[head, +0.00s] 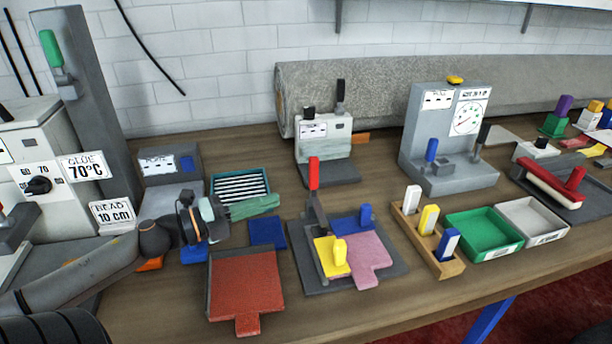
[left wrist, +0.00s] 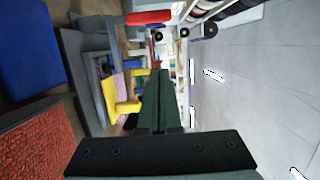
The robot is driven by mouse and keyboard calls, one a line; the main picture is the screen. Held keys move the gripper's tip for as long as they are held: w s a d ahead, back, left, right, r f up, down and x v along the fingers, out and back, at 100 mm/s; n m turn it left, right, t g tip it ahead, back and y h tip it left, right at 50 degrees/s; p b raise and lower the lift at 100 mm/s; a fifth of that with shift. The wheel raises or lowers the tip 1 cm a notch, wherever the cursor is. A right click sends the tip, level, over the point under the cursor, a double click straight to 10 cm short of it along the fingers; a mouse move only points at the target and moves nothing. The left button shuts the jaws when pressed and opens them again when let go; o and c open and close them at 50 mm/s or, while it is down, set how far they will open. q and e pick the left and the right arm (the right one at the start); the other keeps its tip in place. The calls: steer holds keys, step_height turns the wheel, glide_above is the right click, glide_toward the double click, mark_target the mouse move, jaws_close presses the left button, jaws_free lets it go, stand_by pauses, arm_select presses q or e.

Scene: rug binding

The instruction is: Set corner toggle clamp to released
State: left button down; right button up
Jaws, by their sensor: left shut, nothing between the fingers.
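The corner toggle clamp has a red handle (head: 314,172) that stands nearly upright on a grey lever (head: 318,213) above a grey base plate (head: 391,262). On the plate lie a pink piece (head: 372,258), a yellow corner block (head: 332,258) and a blue block (head: 365,215). In the left wrist view the red handle (left wrist: 148,17) lies sideways near the top, and the yellow block (left wrist: 125,106) is left of the fingers. My left gripper (head: 277,201) is shut and empty, its green fingers left of the handle and apart from it. My right gripper is out of view.
A red textured mat (head: 245,285) and a blue pad (head: 267,232) lie left of the clamp. A teal slatted tray (head: 240,186) is behind my left gripper. A wooden block holder (head: 410,225) and a green tray (head: 483,235) stand to the right. A grey machine (head: 324,145) stands behind.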

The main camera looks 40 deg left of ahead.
arm_select(q)
steer(key=shift+w, duration=0.1)
steer(key=w+d, duration=0.1)
steer(key=w, duration=1)
steer(key=shift+w+d+b, duration=0.2)
steer(key=shift+b, duration=0.1)
stand_by(0.5)
steer(key=shift+w+a+r+n+p, duration=0.15)
steer(key=shift+w+a+n+p, duration=0.1)
steer(key=shift+n+p, duration=0.25)
